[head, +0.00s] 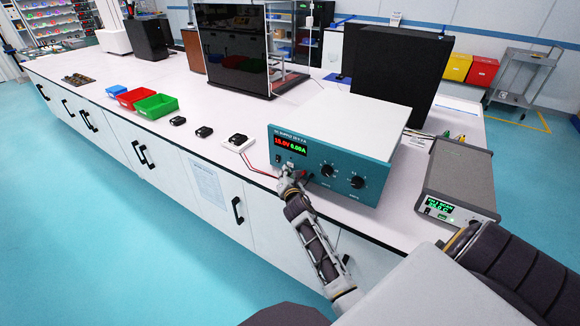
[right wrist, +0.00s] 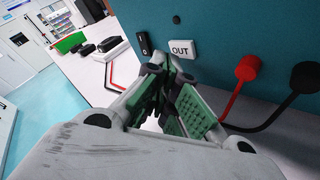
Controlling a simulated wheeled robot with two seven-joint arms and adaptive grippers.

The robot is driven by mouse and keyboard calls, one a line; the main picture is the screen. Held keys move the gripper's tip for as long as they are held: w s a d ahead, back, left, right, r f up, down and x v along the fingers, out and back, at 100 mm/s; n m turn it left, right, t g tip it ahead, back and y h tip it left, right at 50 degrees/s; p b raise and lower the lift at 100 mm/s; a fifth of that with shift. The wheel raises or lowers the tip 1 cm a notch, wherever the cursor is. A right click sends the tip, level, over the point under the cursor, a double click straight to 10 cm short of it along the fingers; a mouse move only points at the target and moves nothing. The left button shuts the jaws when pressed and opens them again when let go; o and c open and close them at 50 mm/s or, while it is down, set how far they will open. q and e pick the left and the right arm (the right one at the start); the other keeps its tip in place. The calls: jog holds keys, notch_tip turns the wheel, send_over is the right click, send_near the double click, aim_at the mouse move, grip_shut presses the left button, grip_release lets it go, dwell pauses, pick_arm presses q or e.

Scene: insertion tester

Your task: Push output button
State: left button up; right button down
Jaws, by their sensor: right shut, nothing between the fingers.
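The power supply (head: 330,135) is a teal-fronted box with a white top and a lit display reading in red and green. In the right wrist view its teal front panel (right wrist: 235,25) fills the upper right. A white rectangle marked OUT (right wrist: 181,50) is on the panel, with a small black switch (right wrist: 145,44) to its left. My right gripper (head: 288,182) is at the panel's lower left. Its green-padded fingers (right wrist: 160,78) are shut and empty, with the tips just below the OUT piece and the switch. I cannot tell whether they touch the panel. My left gripper is out of view.
Red (right wrist: 248,68) and black (right wrist: 306,76) plugs with cables stick out right of the fingers. Small black devices (head: 204,132) and coloured bins (head: 156,106) lie left on the bench. A grey instrument (head: 458,178) stands right.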

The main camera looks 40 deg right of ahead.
dwell(0.6)
jog(key=shift+w+d, duration=0.2)
jog(key=shift+d, duration=0.3)
dwell(0.6)
jog(key=shift+s+a, duration=0.1)
jog(key=shift+a, duration=0.05)
jog(key=shift+s+a, duration=0.1)
jog(key=shift+a, duration=0.3)
dwell(0.3)
jog(key=shift+s+a+f, duration=0.1)
jog(key=shift+s+a, duration=0.2)
jog(key=shift+a, duration=0.3)
jog(key=shift+s+a, duration=0.3)
jog(key=shift+a, duration=0.4)
jog(key=shift+s+a, duration=0.3)
jog(key=shift+a, duration=0.4)
jog(key=shift+s+a, duration=0.3)
jog(key=shift+a, duration=0.4)
